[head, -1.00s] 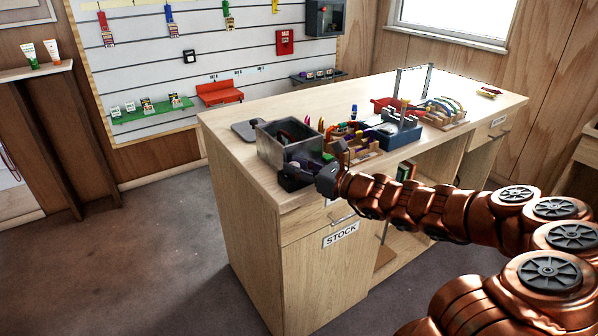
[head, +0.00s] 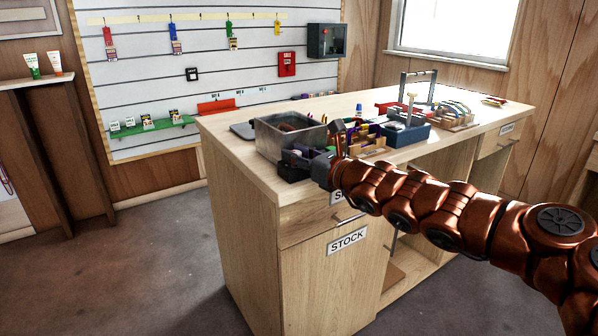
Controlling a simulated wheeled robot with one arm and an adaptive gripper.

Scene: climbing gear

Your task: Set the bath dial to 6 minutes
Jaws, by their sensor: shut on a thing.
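The bath is a grey metal open-topped tank (head: 268,140) at the near left end of the wooden counter, with something dark inside. My gripper (head: 296,160) is dark and sits low against the near right side of the bath. It is shut on a small part there, which looks to be the bath dial. The dial's face and its minute marks are hidden behind my gripper and too small to read, so its setting cannot be told.
The counter (head: 226,124) holds a blue box (head: 405,136) and several racks of coloured gear right of the bath. A grey flat piece (head: 242,131) lies behind the bath. The floor (head: 150,270) left of the counter is clear.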

